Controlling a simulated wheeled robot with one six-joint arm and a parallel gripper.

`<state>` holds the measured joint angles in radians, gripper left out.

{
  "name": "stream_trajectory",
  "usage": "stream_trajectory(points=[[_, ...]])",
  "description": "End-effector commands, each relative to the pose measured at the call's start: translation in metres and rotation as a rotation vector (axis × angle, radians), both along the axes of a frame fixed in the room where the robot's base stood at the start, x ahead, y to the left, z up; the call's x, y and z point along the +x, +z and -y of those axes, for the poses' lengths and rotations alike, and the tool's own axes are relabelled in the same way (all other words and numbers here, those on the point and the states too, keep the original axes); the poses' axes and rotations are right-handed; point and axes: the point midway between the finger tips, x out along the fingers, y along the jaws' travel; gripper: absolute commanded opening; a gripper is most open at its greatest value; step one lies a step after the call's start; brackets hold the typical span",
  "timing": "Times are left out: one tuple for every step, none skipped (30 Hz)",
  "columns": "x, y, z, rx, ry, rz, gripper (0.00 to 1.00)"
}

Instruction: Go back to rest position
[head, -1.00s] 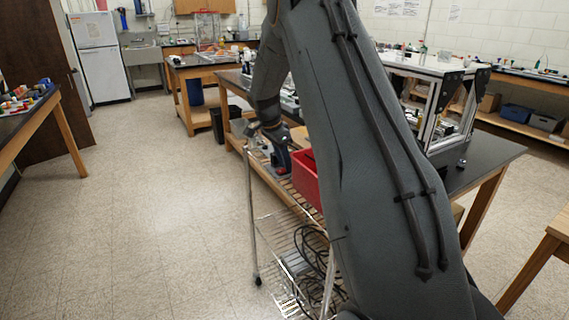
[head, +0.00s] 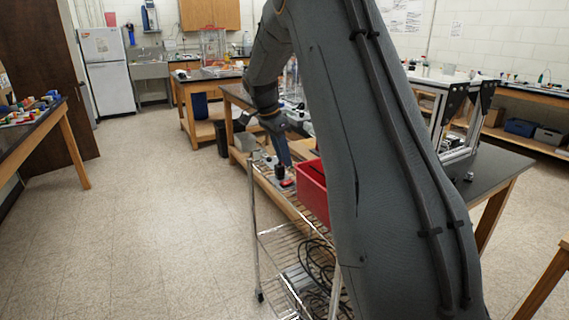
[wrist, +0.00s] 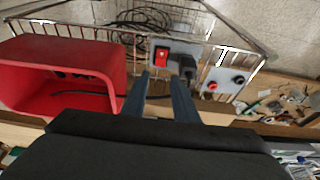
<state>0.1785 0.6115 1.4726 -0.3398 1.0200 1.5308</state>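My gripper (wrist: 160,80) shows in the wrist view with its two dark fingers apart and nothing between them. The fingers point toward a panel with a red rocker switch (wrist: 161,53) and a black plug on a wire cart. In the head view my gripper (head: 284,160) hangs from my bent arm, above the cart and beside the red bin (head: 313,192). My upper arm hides part of the cart and bench there. The red bin (wrist: 40,72) lies to the left of my fingers in the wrist view.
A wire cart (head: 257,240) with coiled black cable stands below my arm. A second panel with a red button (wrist: 224,84) sits right of the switch. A black-topped bench (head: 490,170) with an extrusion frame stands at right. The floor at left (head: 165,220) is clear.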

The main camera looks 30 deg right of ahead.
Motion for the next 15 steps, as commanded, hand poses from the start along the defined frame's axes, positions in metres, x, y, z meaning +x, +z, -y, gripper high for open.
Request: stream_trajectory(points=[[0.0000, 0.0004, -0.0002, 0.000, 0.000, 0.000, 0.27], [0.0000, 0.0004, -0.0002, 0.000, 0.000, 0.000, 0.27], [0.0000, 0.0004, -0.0001, 0.000, 0.000, 0.000, 0.27], [0.0000, 0.0004, -0.0001, 0.000, 0.000, 0.000, 0.27], [0.0000, 0.0003, -0.0001, 0.000, 0.000, 0.000, 0.27], [0.0000, 0.0003, -0.0001, 0.000, 0.000, 0.000, 0.27], [0.0000, 0.0002, 0.0000, 0.000, 0.000, 0.000, 0.27], [0.0000, 0.0002, -0.0001, 0.000, 0.000, 0.000, 0.27], [0.0000, 0.0001, 0.0001, 0.000, 0.000, 0.000, 0.27], [0.0000, 0.0001, 0.0001, 0.000, 0.000, 0.000, 0.27], [0.0000, 0.0001, 0.0001, 0.000, 0.000, 0.000, 0.27], [0.0000, 0.0001, 0.0001, 0.000, 0.000, 0.000, 0.27], [-0.0003, 0.0000, -0.0002, 0.000, 0.002, -0.001, 0.27], [-0.0011, -0.0002, -0.0012, 0.002, 0.007, -0.002, 0.27], [-0.0035, -0.0006, -0.0040, 0.006, 0.022, -0.005, 0.27]])
